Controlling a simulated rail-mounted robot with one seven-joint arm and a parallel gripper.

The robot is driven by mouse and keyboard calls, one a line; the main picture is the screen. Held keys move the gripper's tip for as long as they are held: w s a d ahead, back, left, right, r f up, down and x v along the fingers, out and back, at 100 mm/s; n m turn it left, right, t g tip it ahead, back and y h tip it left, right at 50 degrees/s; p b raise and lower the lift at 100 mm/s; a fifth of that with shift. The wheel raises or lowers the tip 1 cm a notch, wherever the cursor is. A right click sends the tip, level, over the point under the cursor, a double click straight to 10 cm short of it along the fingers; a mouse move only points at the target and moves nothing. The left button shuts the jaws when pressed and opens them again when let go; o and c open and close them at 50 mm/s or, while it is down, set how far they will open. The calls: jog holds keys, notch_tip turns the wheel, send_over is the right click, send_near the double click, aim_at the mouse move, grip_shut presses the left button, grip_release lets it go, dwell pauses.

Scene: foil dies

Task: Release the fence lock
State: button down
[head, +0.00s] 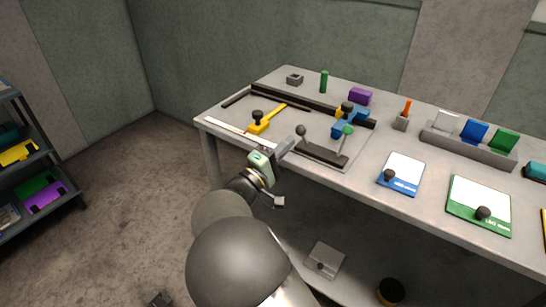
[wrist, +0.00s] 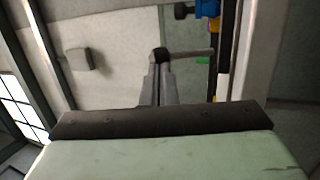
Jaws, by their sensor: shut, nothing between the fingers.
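My gripper (head: 287,144) is shut and empty at the table's front edge; its fingers (wrist: 158,72) point away from the wrist camera. Just beyond the fingertips is a lever with a dark round knob (head: 301,131); the knob (wrist: 160,54) and its rod also show in the wrist view. The knob looks very close to the fingertips; I cannot tell whether they touch. A second lever with a green knob (head: 347,129) stands to the right on the same dark base (head: 322,154). No label shows which part is the fence lock.
Behind are a yellow slider with a black knob (head: 258,118), a dark rail (head: 300,97) and a blue-yellow block (head: 347,120). To the right lie a blue-edged plate (head: 402,172), a green-edged plate (head: 480,203) and a card rack (head: 468,145). Open floor (head: 120,190) is at left.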

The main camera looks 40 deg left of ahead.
jog(key=shift+w+r, duration=0.2)
jog(key=shift+w, duration=0.45)
jog(key=shift+r, duration=0.1)
